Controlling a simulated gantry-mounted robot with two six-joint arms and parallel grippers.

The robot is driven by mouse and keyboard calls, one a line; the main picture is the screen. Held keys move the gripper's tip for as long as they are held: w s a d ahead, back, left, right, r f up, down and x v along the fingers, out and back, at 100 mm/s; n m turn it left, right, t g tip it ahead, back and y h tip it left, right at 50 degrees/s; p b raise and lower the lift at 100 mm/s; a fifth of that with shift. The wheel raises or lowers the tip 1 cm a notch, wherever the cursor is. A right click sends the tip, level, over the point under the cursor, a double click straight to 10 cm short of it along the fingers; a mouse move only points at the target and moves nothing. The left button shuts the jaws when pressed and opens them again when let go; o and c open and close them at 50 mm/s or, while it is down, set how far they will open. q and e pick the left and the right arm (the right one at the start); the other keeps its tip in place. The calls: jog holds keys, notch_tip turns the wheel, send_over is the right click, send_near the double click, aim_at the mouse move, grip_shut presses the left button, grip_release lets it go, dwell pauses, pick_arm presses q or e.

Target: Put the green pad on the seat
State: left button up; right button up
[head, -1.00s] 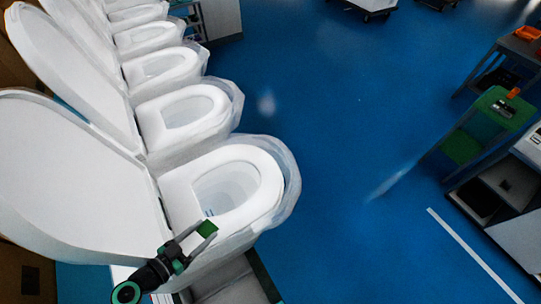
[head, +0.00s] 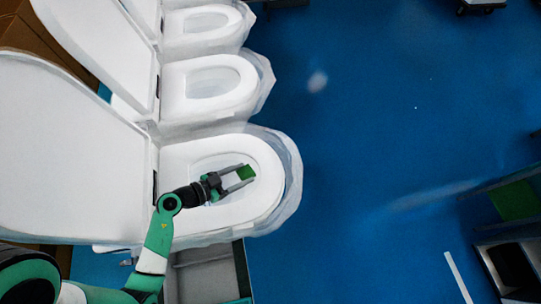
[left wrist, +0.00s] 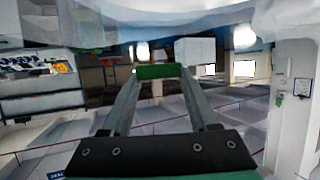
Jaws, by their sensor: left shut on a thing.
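The small green pad (head: 246,172) is held between the fingertips of my left gripper (head: 242,175). It also shows at the fingertips in the left wrist view (left wrist: 160,71). The white seat (head: 267,187) is on the nearest toilet, with its lid (head: 65,150) raised on the left. In the head view the pad overlaps the inner right side of the seat ring, and the gripper body is over the bowl opening. I cannot tell whether the pad touches the seat. My right gripper is not in view.
More toilets with raised lids stand in a row behind, the nearest of them (head: 205,85) close by. Clear plastic wrap (head: 293,170) surrounds the nearest bowl. A green-shelved stand (head: 513,200) is at the right edge.

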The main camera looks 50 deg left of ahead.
pick_arm(q)
jog(key=a+b+x, duration=0.1)
jog(key=b+x, duration=0.1)
jog(key=x, duration=0.4)
jog(key=b, duration=0.3)
send_over(267, 169)
jog(key=s, duration=0.2)
jog(key=f, duration=0.5)
jog(key=shift+w+d, duration=0.1)
jog(key=shift+w, duration=0.15)
jog(key=shift+w+f, duration=0.25)
jog(key=shift+w, duration=0.05)
jog(key=f+b, duration=0.2)
jog(key=w+f+b, duration=0.1)
jog(key=f+b, duration=0.1)
jog(key=shift+f, duration=0.1)
jog(key=o, duration=1.3)
